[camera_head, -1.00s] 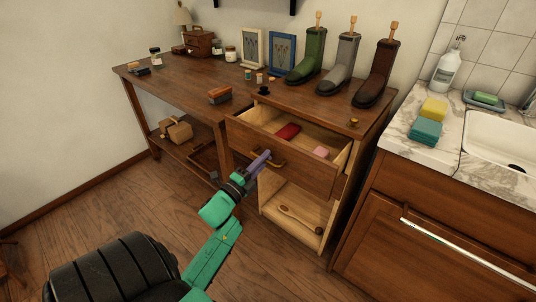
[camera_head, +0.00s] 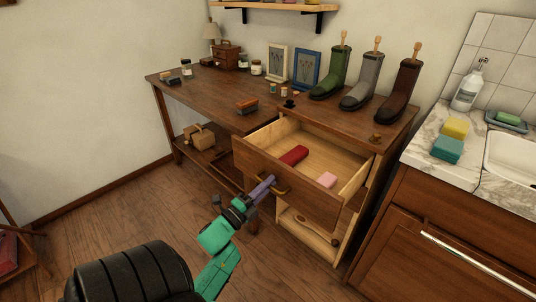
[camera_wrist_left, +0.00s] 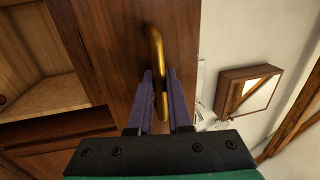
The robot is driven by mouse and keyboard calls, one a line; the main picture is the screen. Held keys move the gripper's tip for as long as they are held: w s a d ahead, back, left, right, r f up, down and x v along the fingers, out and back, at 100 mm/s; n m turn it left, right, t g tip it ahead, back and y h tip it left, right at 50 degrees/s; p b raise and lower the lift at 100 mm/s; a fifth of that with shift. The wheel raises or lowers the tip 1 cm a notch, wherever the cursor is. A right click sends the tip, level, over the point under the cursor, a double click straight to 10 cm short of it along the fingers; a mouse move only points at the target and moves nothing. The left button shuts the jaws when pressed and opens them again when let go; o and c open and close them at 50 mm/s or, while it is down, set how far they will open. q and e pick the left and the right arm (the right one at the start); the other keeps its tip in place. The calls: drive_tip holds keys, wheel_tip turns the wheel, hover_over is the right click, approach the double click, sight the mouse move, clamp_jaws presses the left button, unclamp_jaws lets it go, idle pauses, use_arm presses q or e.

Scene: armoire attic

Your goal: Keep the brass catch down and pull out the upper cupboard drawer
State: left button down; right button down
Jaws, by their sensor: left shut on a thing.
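My left gripper (camera_head: 267,187) is shut on the brass handle of the drawer front. In the left wrist view, the purple fingers (camera_wrist_left: 161,100) stand on both sides of the curved brass handle (camera_wrist_left: 155,45). A small brass piece (camera_head: 376,138), perhaps the catch, sits on the cupboard top (camera_head: 335,120) at its front right corner; whether it is down cannot be told. My right gripper is not in view.
Three boots (camera_head: 362,90) stand on the cupboard top. Below the drawer is an open compartment with a wooden-handled item (camera_head: 312,228). A desk (camera_head: 205,92) adjoins on the left, a sink counter (camera_head: 425,150) on the right. Floor in front is clear.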

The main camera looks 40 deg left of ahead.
use_arm(q)
drive_tip(key=c, duration=1.1)
unclamp_jaws()
drive_tip(key=s+f, duration=0.1)
drive_tip(key=s, duration=0.3)
drive_tip(key=s+f, duration=0.1)
drive_tip(key=s, duration=0.4)
drive_tip(key=s+f, duration=0.1)
drive_tip(key=s, duration=0.4)
drive_tip(key=shift+s+d, duration=0.1)
drive_tip(key=shift+d, duration=0.1)
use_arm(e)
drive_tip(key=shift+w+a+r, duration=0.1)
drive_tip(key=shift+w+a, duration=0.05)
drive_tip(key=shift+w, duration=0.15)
